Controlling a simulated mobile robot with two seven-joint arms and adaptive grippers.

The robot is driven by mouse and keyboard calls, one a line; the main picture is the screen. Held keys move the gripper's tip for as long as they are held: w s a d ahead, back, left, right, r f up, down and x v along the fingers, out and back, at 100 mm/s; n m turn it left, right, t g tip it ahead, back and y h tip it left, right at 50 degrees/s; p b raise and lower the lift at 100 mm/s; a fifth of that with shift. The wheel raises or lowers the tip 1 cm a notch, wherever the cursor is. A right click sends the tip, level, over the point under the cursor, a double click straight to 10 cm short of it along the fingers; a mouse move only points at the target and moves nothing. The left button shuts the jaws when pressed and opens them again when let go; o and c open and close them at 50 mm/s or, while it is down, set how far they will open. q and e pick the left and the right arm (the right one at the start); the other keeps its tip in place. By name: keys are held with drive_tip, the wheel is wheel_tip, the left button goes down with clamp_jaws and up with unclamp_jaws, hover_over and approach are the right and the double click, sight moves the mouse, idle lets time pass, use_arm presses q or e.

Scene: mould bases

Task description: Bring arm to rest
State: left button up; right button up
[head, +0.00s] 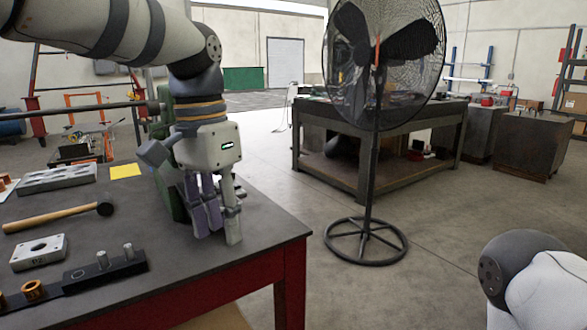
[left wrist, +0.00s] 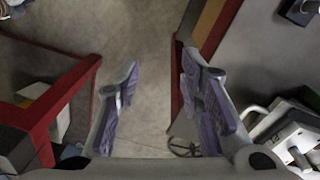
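My left arm comes in from the upper left in the head view, bent down over the workbench's right part. My left gripper (head: 218,222) points downward near the workbench's right edge. In the left wrist view the left gripper (left wrist: 160,85) has its two purple-padded fingers apart, with nothing between them and floor visible through the gap. Whether its fingertips touch the bench top cannot be told. A white and dark grey part of my right arm shows at the lower right of the head view; its gripper is out of view.
The red-framed workbench (head: 255,262) holds a mallet (head: 60,217), a holed steel plate (head: 57,179), a small plate (head: 38,252), a black bar with pins (head: 105,270) and a yellow sheet (head: 126,171). A standing fan (head: 371,150) and another table (head: 375,178) stand beyond. Floor between is clear.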

use_arm(q)
wheel_tip(320, 180, down, 16)
drive_tip(key=a+n, duration=0.1)
drive_tip(key=s+a+f+n+g+h, duration=0.1)
drive_tip(key=s+f, duration=0.3)
drive_tip(key=f, duration=0.3)
drive_tip(key=s+a+f+n, duration=0.1)
drive_tip(key=s+f, duration=0.2)
drive_tip(key=f, duration=0.5)
drive_tip(key=s+a+f+n, duration=0.1)
drive_tip(key=s+a+f, duration=0.2)
drive_tip(key=s, duration=0.5)
drive_tip(key=s+a+f+n+y, duration=0.1)
drive_tip(key=s+a+f+n, duration=0.1)
drive_tip(key=s, duration=0.7)
drive_tip(key=s+a+f+n, duration=0.1)
drive_tip(key=s+a+f, duration=0.3)
drive_tip(key=s, duration=0.5)
drive_tip(key=shift+a+f+n+y, duration=0.15)
drive_tip(key=shift+f+n+y, duration=0.15)
drive_tip(key=shift+f+y, duration=0.15)
use_arm(e)
drive_tip(key=shift+w+a, duration=0.2)
drive_tip(key=shift+w, duration=0.15)
use_arm(q)
drive_tip(key=shift+s+f, duration=0.1)
